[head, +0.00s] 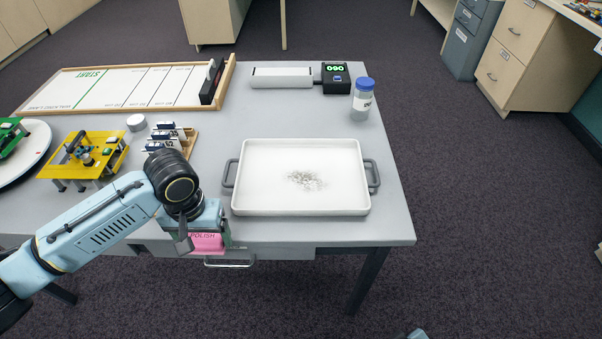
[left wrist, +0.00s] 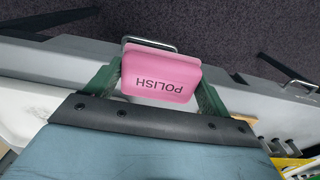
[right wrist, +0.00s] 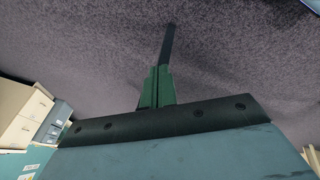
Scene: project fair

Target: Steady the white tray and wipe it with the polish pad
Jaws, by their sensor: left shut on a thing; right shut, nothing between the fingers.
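The white tray (head: 257,205) lies on the grey table near its right front corner, with a dark grey handle at each side. My left gripper (head: 208,243) is shut on the pink polish pad (head: 207,245), held at the table's front edge, left of and nearer than the tray. The left wrist view shows the pad (left wrist: 160,74) between both fingers, its word POLISH facing the camera. My right gripper (right wrist: 157,88) is shut and empty over the carpet, and no gripper touches the tray.
A blue-lidded jar (head: 362,101) stands behind the tray, near the right edge. A black display box (head: 336,78) and a light bar (head: 282,78) lie at the back. A yellow walking model (head: 85,158) stands left, beside a small wooden rack (head: 172,138).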

